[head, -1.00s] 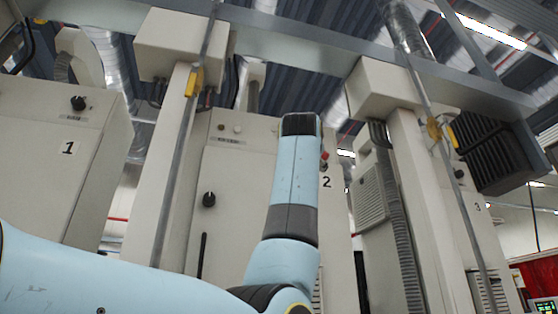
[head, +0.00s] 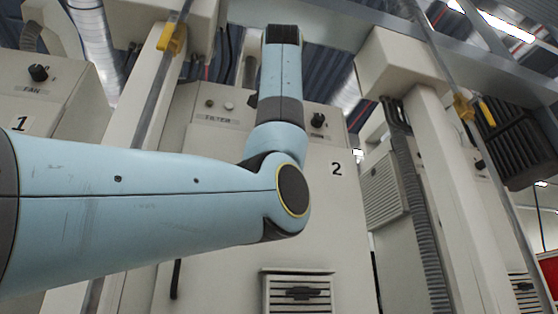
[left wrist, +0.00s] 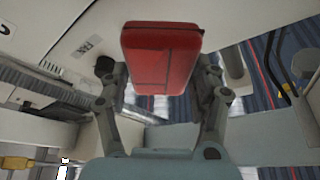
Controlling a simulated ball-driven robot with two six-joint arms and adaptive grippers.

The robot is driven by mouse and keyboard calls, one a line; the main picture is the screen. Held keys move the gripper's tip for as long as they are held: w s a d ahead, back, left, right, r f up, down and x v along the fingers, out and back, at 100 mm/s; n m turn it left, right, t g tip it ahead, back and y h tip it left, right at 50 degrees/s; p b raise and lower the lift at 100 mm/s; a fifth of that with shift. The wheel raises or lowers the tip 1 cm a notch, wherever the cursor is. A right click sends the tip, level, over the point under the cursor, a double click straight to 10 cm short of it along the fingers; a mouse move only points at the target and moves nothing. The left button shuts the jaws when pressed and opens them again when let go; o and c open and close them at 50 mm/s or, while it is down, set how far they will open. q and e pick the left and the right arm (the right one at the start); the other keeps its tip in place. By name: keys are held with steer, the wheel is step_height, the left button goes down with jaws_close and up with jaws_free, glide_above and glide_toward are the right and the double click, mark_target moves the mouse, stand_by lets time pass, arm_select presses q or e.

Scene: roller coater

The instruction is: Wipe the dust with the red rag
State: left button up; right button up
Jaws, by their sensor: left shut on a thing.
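In the left wrist view, my left gripper (left wrist: 160,95) is shut on the red rag (left wrist: 162,52), which looks like a folded red block between its two fingers. In the head view my blue left arm comes in from the left and bends upward in front of cabinet 2 (head: 330,215); its gripper and the rag do not show there. No dust can be made out in either view. My right gripper is not in view.
Cabinet 2 has a filter label, knobs (head: 318,120) and a vent (head: 298,292). Cabinet 1 (head: 50,95) with a fan knob stands at left. Upright posts (head: 430,180), slanting rods with yellow clamps (head: 172,38) and overhead beams (head: 330,30) crowd the space.

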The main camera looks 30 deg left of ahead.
arm_select(q)
steer(key=shift+w+a+r+p, duration=0.2)
steer(key=shift+w+a+p, duration=0.5)
steer(key=shift+a, duration=0.4)
steer(key=shift+w+a+f+p, duration=0.1)
steer(key=shift+w+a+p, duration=0.25)
steer(key=shift+w+a, duration=0.6)
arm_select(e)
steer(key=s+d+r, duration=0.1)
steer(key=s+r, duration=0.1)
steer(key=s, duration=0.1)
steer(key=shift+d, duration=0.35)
arm_select(q)
steer(key=shift+a, duration=0.1)
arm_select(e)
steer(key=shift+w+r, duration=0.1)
arm_select(q)
steer(key=shift+w+a+p, duration=0.35)
steer(key=shift+w+a, duration=0.05)
steer(key=shift+a, duration=0.05)
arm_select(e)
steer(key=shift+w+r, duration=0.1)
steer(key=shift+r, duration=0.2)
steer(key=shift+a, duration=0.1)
